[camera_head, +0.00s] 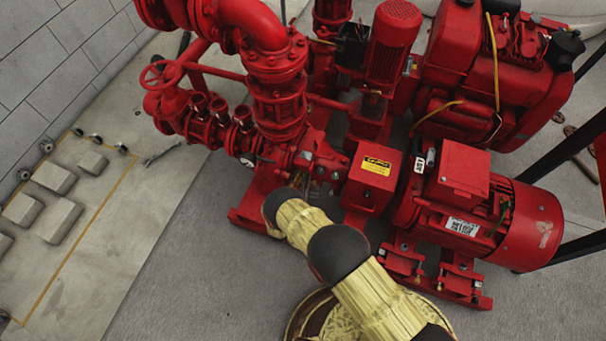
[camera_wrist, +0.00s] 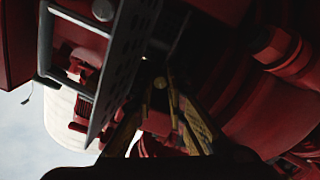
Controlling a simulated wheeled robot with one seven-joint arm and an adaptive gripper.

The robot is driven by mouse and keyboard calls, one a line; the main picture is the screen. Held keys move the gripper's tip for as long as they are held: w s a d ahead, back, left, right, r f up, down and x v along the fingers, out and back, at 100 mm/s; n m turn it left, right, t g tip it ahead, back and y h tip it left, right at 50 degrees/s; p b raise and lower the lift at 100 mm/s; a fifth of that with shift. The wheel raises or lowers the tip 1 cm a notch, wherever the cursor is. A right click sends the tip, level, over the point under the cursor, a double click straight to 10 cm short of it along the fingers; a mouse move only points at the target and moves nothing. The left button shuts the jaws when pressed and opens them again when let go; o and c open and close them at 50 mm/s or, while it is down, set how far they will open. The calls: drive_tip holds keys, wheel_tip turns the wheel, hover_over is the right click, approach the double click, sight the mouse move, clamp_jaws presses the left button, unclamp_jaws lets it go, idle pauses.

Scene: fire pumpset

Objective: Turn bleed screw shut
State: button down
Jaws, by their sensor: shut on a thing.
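My gripper (camera_wrist: 163,98) shows in the wrist view with its two yellowish fingers converging near the middle. They are closed around a small, dull, round-headed piece (camera_wrist: 160,83), which looks like the bleed screw, set among dark red pump parts. How far the screw is turned cannot be told in this dim light. In the head view the red pump (camera_head: 312,152) stands in front of my yellow arm, which reaches to its lower front. My gripper and the screw are mostly hidden there behind my wrist.
A perforated metal guard (camera_wrist: 126,62) stands close left of my fingers. A large red pipe body (camera_wrist: 240,100) is close on the right. A red motor (camera_head: 480,205) is to the right and a valve handwheel (camera_head: 161,75) at the upper left. Grey floor (camera_head: 190,260) is clear at left.

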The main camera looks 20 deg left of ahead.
drive_tip(key=shift+m, duration=2.5)
drive_tip(key=shift+a, duration=0.1)
drive_tip(key=c, duration=2)
unclamp_jaws()
drive_tip(key=shift+c, duration=0.2)
